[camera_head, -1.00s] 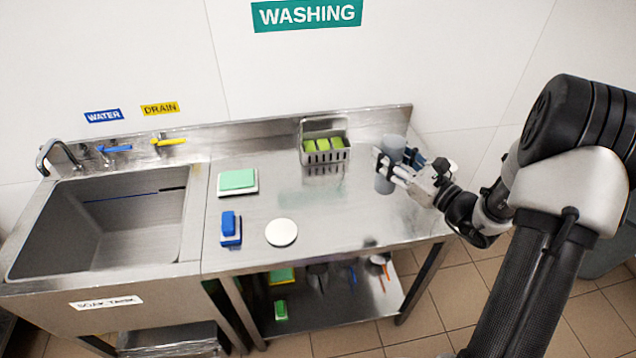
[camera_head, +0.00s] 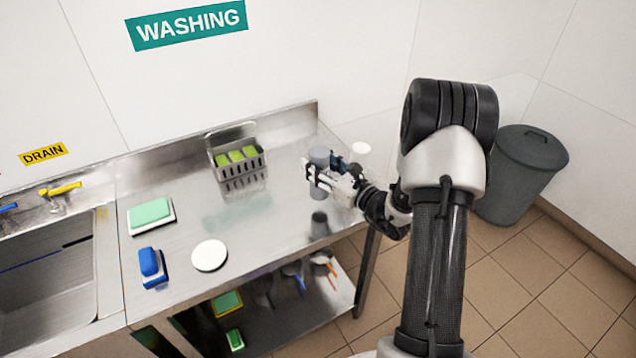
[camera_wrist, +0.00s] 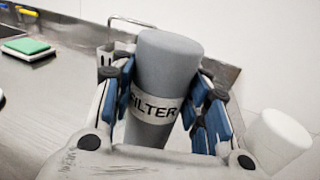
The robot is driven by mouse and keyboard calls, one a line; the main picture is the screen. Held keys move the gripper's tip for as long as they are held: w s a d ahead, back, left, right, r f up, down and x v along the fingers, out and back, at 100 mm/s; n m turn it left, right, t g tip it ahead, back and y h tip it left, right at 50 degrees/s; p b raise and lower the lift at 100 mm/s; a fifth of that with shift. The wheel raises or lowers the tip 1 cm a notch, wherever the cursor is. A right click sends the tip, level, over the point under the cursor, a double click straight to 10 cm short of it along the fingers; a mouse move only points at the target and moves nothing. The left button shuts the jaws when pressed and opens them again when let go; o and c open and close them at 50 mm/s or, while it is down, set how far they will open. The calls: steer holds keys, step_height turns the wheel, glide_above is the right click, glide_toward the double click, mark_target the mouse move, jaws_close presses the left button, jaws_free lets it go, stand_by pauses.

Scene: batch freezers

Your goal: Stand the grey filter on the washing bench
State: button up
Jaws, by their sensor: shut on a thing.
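The grey filter (camera_head: 319,157) is an upright cylinder over the right part of the steel washing bench (camera_head: 270,222). My gripper (camera_head: 320,180) is shut around its middle from the right. In the wrist view the filter (camera_wrist: 168,65) stands between the blue finger pads, tilted slightly in the picture, with a white "FILTER" label partly covered by a finger.
A white cylinder (camera_head: 361,149) is behind my gripper. A lidded bin (camera_head: 522,175) stands right. The bench's middle is clear.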

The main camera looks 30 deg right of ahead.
steer(key=shift+f+b, duration=0.7)
steer(key=shift+f, duration=1.7)
steer(key=shift+r, duration=0.1)
steer(key=o, duration=1.3)
steer(key=shift+c, duration=0.2)
steer(key=shift+s, duration=0.1)
